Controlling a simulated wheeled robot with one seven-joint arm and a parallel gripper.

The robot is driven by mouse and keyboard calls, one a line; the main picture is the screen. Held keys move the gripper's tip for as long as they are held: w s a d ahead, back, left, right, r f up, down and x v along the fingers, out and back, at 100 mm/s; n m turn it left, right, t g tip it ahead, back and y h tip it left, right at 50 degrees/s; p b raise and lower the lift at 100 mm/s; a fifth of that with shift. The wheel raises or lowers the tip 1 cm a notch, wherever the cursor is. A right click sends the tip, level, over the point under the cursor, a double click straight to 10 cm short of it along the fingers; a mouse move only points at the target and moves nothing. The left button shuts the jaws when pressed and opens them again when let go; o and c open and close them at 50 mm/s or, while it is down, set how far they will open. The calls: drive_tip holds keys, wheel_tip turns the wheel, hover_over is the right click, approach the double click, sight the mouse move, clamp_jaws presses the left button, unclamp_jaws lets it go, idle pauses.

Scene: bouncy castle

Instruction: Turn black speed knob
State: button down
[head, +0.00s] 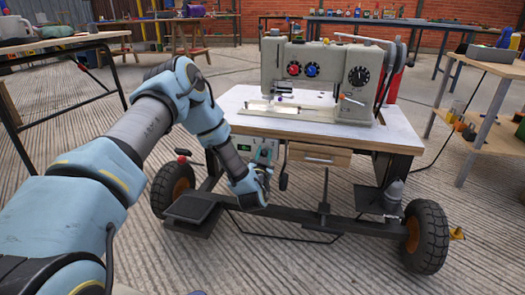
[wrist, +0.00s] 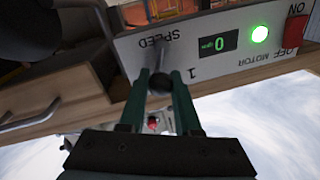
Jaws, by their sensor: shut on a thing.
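The black speed knob (wrist: 161,83) sits at the lower edge of a light control panel (wrist: 222,45), which appears upside down in the wrist view, near the word SPEED. My gripper (wrist: 160,80) is shut on the knob, one green finger on each side. In the head view my gripper (head: 266,170) is at the front of the sewing machine table, beside the small panel (head: 243,147). The knob is hidden there by my gripper. The panel's display (wrist: 217,44) reads 0, and a green light (wrist: 259,34) glows beside it.
A red motor switch (wrist: 296,29) is at the panel's end. The sewing machine (head: 318,80) stands on the wheeled table (head: 225,105). A wooden drawer (head: 319,156) is right of my gripper. A pedal (head: 190,208) and frame bar lie below. Workbenches stand around.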

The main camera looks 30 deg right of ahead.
drive_tip(key=shift+s+f+m, duration=0.1)
drive_tip(key=shift+f+m, duration=0.05)
drive_tip(key=shift+m, duration=0.55)
drive_tip(key=c, duration=0.6)
unclamp_jaws()
drive_tip(key=shift+d, duration=0.1)
drive_tip(key=shift+s, duration=0.1)
drive_tip(key=p+v, duration=0.3)
drive_tip(key=v, duration=0.7)
drive_tip(key=shift+s+a+f+p, duration=0.15)
drive_tip(key=shift+s+a+p, duration=0.15)
drive_tip(key=shift+p, duration=0.1)
drive_tip(key=shift+w, duration=0.1)
